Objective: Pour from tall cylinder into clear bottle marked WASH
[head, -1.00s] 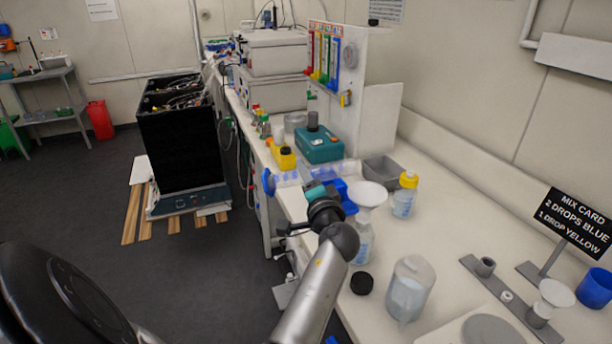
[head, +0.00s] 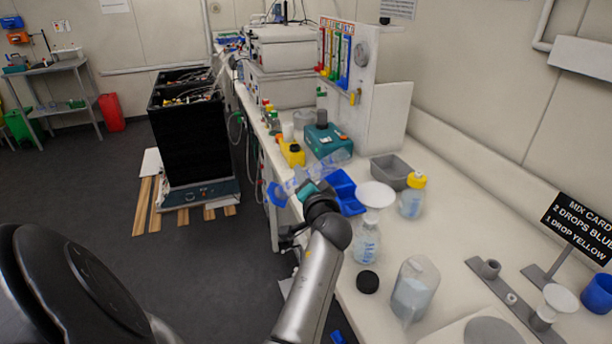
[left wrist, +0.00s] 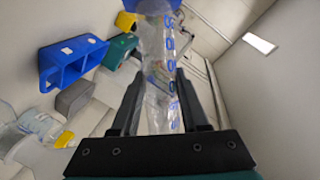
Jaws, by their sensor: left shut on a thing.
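My left gripper (head: 312,190) is shut on the tall clear cylinder (head: 326,171), which has blue markings and a blue base (head: 277,194). The cylinder is held tilted above the bench edge, with its base toward the left and lower. In the left wrist view the cylinder (left wrist: 158,62) lies between both fingers. Another clear bottle (head: 411,202) has a yellow cap. My right gripper is not in view.
A blue tray (head: 347,193), a grey bin (head: 394,171) and a teal device (head: 327,141) stand behind the funnel bottle. A black cap (head: 367,281) and a clear jug (head: 413,290) are in front. A grey rack (head: 505,290) and a mix card (head: 579,228) are at right.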

